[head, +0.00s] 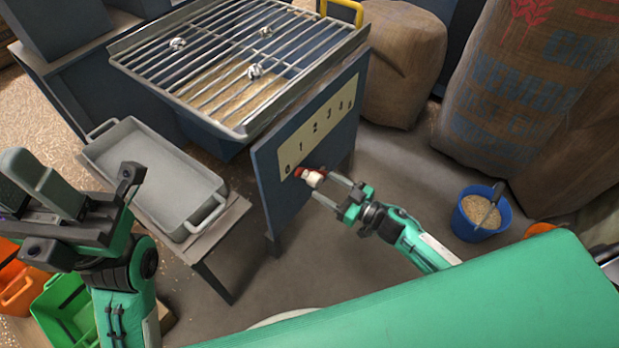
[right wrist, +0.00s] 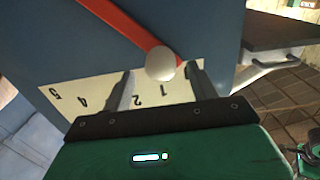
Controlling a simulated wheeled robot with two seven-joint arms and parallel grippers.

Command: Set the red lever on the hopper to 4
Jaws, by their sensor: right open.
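The hopper (head: 228,135) has a blue side panel with a pale number scale (head: 318,124) running from 0 at the lower left to 5 at the upper right. The red lever (head: 299,172) has a white knob, and its end is at the low end of the scale, near 0 and 1. In the right wrist view the lever (right wrist: 140,24) slants down to the knob (right wrist: 160,64). My right gripper (head: 324,188) is open, with its fingers on either side of the knob; contact cannot be told. My left gripper (head: 85,185) is open and empty at the left.
A grey tray (head: 97,152) sits on a stand left of the panel. Sacks (head: 530,100) stand at the back right. A blue bucket of grain (head: 463,226) stands on the floor at right. Green (head: 62,312) and orange (head: 14,290) crates lie lower left.

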